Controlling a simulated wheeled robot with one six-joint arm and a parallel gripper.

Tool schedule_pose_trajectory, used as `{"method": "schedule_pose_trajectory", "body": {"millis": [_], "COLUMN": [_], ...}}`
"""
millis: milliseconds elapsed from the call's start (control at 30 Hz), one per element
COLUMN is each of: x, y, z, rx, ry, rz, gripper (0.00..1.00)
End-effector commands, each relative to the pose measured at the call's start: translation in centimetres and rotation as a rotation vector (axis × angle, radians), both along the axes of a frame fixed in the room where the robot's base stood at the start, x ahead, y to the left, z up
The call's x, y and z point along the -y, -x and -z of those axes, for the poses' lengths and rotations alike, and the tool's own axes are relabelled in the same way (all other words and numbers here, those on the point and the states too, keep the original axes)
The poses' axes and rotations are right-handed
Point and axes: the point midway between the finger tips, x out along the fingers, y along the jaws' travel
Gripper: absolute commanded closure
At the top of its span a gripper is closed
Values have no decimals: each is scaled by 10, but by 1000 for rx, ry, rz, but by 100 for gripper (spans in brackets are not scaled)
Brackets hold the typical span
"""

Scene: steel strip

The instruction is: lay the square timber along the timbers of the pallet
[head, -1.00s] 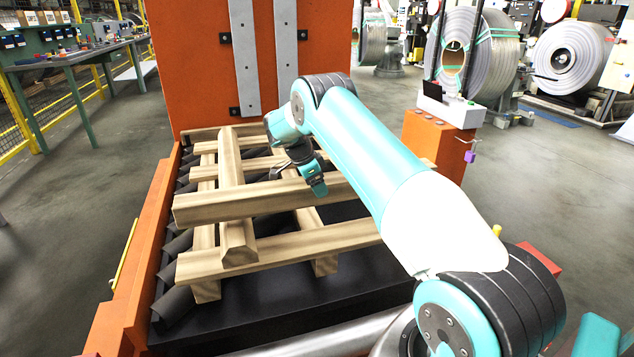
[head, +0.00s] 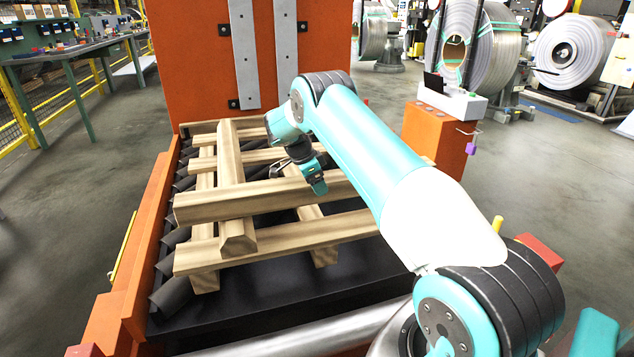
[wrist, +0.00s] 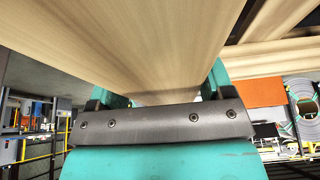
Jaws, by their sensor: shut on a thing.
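My gripper (head: 316,181) is shut on a square timber (head: 255,199), a thick pale beam running crosswise in the head view. In the wrist view this timber (wrist: 140,45) fills the top middle between the jaws (wrist: 160,95). The pallet (head: 270,242) lies beyond and below, with crosswise timbers over lengthwise ones. The held timber is roughly parallel to the crosswise timbers and appears above the pallet; the gap is hard to judge. Another beam (head: 232,160) with bevelled edges lies lengthwise on the pallet, and the held timber covers its middle.
The pallet rests on dark rollers (head: 170,298) inside an orange frame (head: 130,275). A tall orange wall (head: 190,60) stands behind it. An orange control post (head: 437,140) stands right of my arm. A workbench (head: 75,55) is far left; steel coils (head: 470,45) are at the back right.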

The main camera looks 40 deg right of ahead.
Motion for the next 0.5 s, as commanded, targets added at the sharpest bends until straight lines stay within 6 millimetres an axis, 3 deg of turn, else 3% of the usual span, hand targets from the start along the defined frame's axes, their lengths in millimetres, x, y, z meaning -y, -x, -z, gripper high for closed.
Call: {"method": "schedule_pose_trajectory", "body": {"millis": [300, 333, 400, 500], "x": [1, 1, 1, 0], "y": [-2, -2, -1, -1], "z": [2, 1, 1, 2], "rx": [7, 7, 6, 4], "ry": [3, 3, 3, 2], "rz": [1, 1, 1, 0], "gripper": [100, 19, 3, 0]}}
